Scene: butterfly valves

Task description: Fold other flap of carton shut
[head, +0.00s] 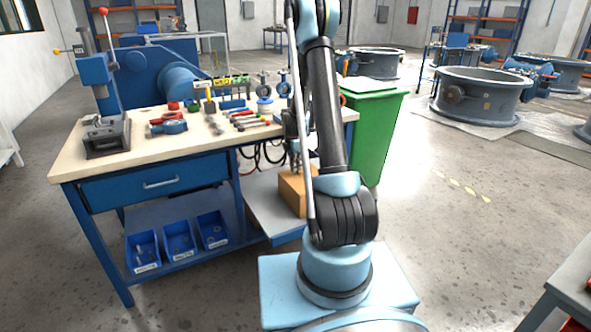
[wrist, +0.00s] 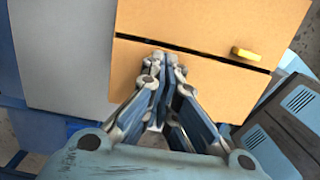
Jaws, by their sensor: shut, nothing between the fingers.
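The carton (head: 293,192) is a small brown box on a low grey platform beside the workbench; my arm partly hides it in the head view. In the wrist view its top shows an upper flap panel (wrist: 200,20) and a lower flap panel (wrist: 215,88), with a narrow dark gap between them. Both look about flat; I cannot tell whether either is slightly raised. A small yellow tab (wrist: 245,54) sits on the upper panel near the gap. My gripper (wrist: 163,58) is shut and empty, its tips over the gap; whether they touch the carton is unclear.
The grey platform (wrist: 70,50) lies left of the carton in the wrist view. The workbench (head: 150,150), with tools and a vise, stands to the left. A green bin (head: 376,135) stands behind the carton. Open floor lies to the right.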

